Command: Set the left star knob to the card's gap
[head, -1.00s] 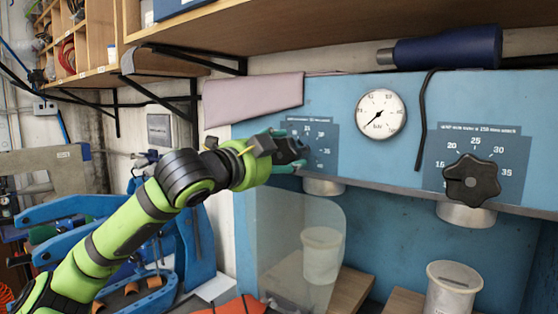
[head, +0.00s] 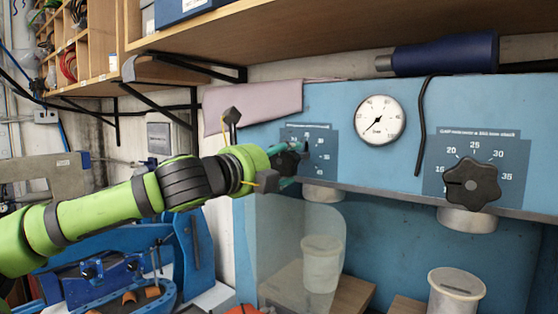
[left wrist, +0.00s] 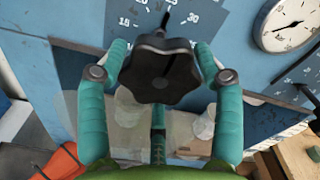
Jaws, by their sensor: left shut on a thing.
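The left star knob (left wrist: 160,70) is black and lobed, on the blue machine panel. In the left wrist view the teal fingers of my left gripper (left wrist: 160,58) stand on both sides of it, shut on it. A dark narrow mark shows above the knob, between scale numbers that are partly cut off. In the head view my left gripper (head: 292,160) mostly hides this knob, in front of its dark scale plate (head: 322,142). I cannot read the knob's exact setting. I cannot make out the card's gap value. My right gripper is not in view.
A second star knob (head: 472,184) sits on the right scale plate. A round gauge (head: 379,120) is between the plates. A clear guard (head: 290,245) hangs below the left knob. White cups (head: 455,292) stand underneath. A wooden shelf (head: 330,32) overhangs the panel.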

